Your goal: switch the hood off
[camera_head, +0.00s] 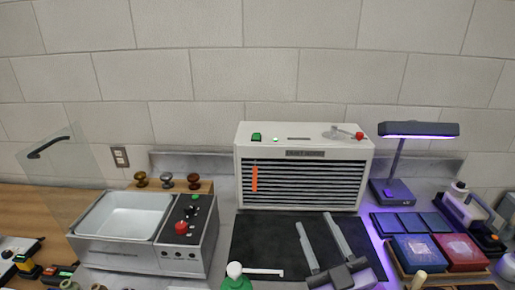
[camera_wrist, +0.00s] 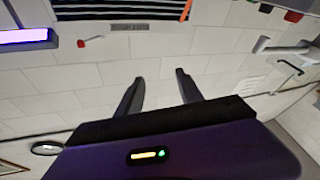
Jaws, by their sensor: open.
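The hood (camera_head: 304,155) is a white box with dark slats, standing against the wall at the back of the bench. An orange strip (camera_head: 254,178) hangs in front of the slats. My gripper (camera_head: 314,219) is open and empty, in front of the hood over the dark mat. In the wrist view my gripper (camera_wrist: 157,78) has its fingers apart with only wall between them; the red knob (camera_wrist: 82,42) shows at upper left.
A purple-lit lamp (camera_head: 418,130) stands right of the hood, beside blue and red boxes (camera_head: 460,252). A metal basin unit (camera_head: 120,215) with a red knob is at the left. A green bottle (camera_head: 236,282) stands at the front. The dark mat (camera_head: 255,235) has bare room.

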